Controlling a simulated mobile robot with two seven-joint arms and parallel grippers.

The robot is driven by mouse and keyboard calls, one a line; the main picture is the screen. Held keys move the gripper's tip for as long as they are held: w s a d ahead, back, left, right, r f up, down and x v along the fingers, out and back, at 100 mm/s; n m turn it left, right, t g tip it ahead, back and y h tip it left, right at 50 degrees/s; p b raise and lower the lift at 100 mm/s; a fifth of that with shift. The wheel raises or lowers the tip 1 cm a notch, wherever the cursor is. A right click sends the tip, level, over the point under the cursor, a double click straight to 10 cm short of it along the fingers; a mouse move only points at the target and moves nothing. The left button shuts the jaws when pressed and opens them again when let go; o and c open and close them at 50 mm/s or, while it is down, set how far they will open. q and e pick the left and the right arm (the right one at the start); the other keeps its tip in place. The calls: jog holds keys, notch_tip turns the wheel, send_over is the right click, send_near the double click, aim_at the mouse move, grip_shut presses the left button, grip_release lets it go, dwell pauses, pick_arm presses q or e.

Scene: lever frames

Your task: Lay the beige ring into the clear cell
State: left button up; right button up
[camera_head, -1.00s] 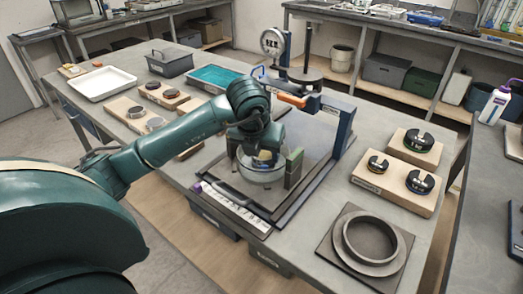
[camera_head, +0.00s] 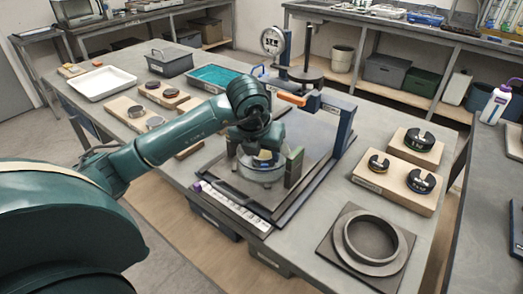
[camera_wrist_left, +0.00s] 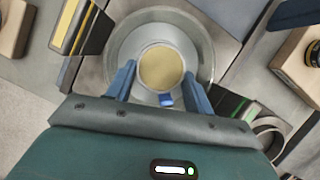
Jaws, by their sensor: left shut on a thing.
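The clear cell (camera_head: 262,175) is a round, see-through-walled dish on the dark plate of the loading frame; its wide rim also shows in the left wrist view (camera_wrist_left: 208,52). My left gripper (camera_head: 262,156) points down into the cell's mouth. In the left wrist view its two blue fingers (camera_wrist_left: 160,88) are shut on the beige ring (camera_wrist_left: 161,68), which appears round with a beige face and pale rim. From above, the ring lies within the cell's outline. Whether its underside touches the cell floor is hidden. My right gripper is not in view.
A green-grey upright block (camera_head: 294,167) stands close right of the cell. The blue lever frame (camera_head: 342,130) rises behind it. Slotted weights on wooden blocks (camera_head: 397,183) and a grey ring on a plate (camera_head: 345,262) are to the right. A white tray (camera_head: 104,83) is far left.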

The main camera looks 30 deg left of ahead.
pick_arm(q)
jog(key=o, duration=1.2)
jog(key=shift+c, duration=0.2)
jog(key=v, duration=1.3)
jog(key=shift+s+p, duration=0.2)
jog(key=shift+p, duration=0.15)
